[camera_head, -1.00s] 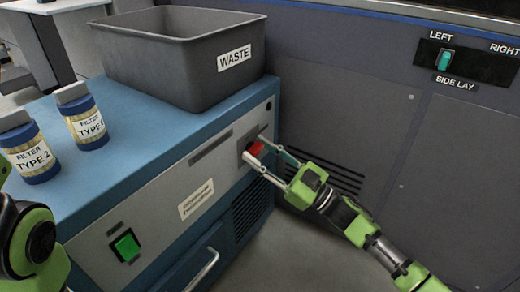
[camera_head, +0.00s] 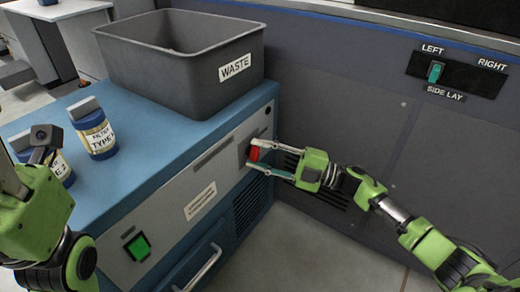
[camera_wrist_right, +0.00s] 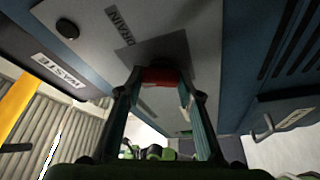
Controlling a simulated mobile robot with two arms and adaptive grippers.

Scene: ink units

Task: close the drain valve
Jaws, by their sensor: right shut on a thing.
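The drain valve is a red handle (camera_head: 255,153) on a grey plate on the front panel of the blue cabinet. In the right wrist view the red handle (camera_wrist_right: 160,77) sits between the fingertips, beneath a "DRAIN" label (camera_wrist_right: 119,26). My right gripper (camera_head: 256,157) is shut on the handle, one finger above it and one below in the head view. The fingers hide part of the handle. My left arm shows at the left edge of the head view, but its fingers cannot be made out.
A grey "WASTE" bin (camera_head: 190,85) stands on the blue cabinet (camera_head: 150,150), with two filter bottles, one (camera_head: 95,130) clear and one partly behind my left arm. A green button (camera_head: 138,247) and a drawer handle (camera_head: 203,268) are lower left. A switch panel (camera_head: 457,72) is on the wall.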

